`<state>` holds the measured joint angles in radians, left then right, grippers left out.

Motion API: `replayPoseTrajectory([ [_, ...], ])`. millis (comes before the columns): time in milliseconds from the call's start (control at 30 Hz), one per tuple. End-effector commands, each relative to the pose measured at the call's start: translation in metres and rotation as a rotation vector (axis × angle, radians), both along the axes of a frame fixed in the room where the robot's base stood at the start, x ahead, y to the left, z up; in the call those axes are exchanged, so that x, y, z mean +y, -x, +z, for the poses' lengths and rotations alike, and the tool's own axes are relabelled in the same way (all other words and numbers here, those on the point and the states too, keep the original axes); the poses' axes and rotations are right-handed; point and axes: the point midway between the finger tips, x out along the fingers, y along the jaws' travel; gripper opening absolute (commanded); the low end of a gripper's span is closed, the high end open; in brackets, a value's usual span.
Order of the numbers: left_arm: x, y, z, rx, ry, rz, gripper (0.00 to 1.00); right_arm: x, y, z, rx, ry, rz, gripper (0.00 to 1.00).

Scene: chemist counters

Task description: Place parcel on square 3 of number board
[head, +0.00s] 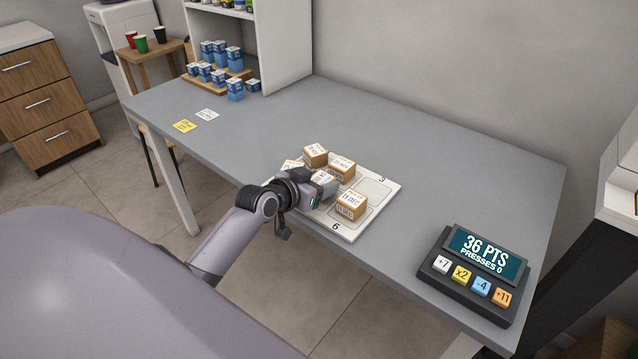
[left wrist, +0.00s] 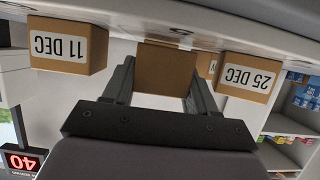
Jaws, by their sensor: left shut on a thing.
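The white number board (head: 383,204) lies on the grey counter. Its square 3 (head: 372,190), at the far right corner, is bare. My left gripper (head: 324,186) is at the board's near edge, shut on a brown parcel (left wrist: 165,70), which shows between the fingers in the left wrist view. I cannot tell whether this parcel touches the board. A parcel marked 11 DEC (head: 351,206) stands near the 6, right of the gripper. Other parcels (head: 315,155) (head: 342,170) stand behind it, and one (head: 292,165) is partly hidden to its left. My right gripper is not in view.
A keypad with a 36 PTS display (head: 480,270) stands at the counter's right front. Blue cartons (head: 220,70) and a white shelf stand at the back left. Yellow and white notes (head: 185,126) lie at the left. The counter behind the board is clear.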

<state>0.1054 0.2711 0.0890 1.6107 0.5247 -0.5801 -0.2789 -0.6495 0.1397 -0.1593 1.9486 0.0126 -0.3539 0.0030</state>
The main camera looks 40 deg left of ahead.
Motion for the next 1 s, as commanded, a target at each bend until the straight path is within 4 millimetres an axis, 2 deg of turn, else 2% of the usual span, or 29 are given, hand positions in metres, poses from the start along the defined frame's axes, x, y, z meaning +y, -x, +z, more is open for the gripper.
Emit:
replayPoseTrajectory([
  [433,0.000,0.000,-0.009,-0.001,-0.002,0.000,0.25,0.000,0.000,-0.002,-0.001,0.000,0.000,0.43],
  [467,0.000,0.000,-0.009,0.000,-0.002,0.000,0.60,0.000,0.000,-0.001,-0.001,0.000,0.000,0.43],
  [533,0.000,0.000,-0.009,0.000,-0.002,-0.001,0.82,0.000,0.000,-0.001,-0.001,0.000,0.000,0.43],
  [1000,0.001,0.003,-0.009,0.000,-0.001,0.001,0.82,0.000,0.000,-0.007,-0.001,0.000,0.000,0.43],
])
